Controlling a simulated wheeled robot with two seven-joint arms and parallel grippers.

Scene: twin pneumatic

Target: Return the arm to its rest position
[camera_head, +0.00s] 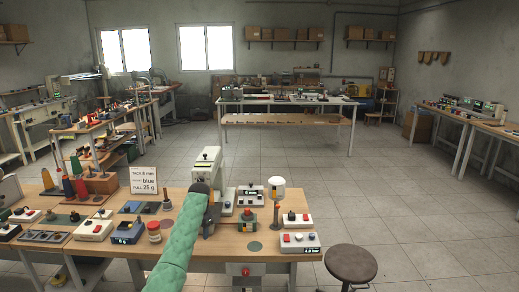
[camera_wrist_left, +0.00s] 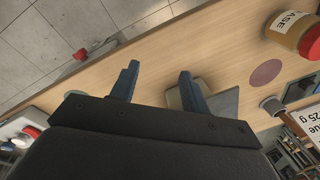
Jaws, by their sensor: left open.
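My left arm in its green sleeve (camera_head: 181,248) reaches up from the bottom of the head view over the workbench (camera_head: 200,258). It bends at a dark joint, and my left gripper (camera_head: 208,230) hangs down in front of a pale bench press (camera_head: 207,165). In the left wrist view the two dark fingers of this gripper (camera_wrist_left: 157,84) stand apart with nothing between them, above the bare wooden top near the bench edge. A grey plate (camera_wrist_left: 224,104) lies behind the right finger and is partly hidden. My right gripper is not in view.
A jar with a red lid (camera_head: 154,232) stands left of the gripper; it also shows in the left wrist view (camera_wrist_left: 295,30). A sign (camera_head: 144,180), a white-topped post (camera_head: 278,185) and switch boxes (camera_head: 300,241) crowd the bench. A stool (camera_head: 351,262) stands right of it.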

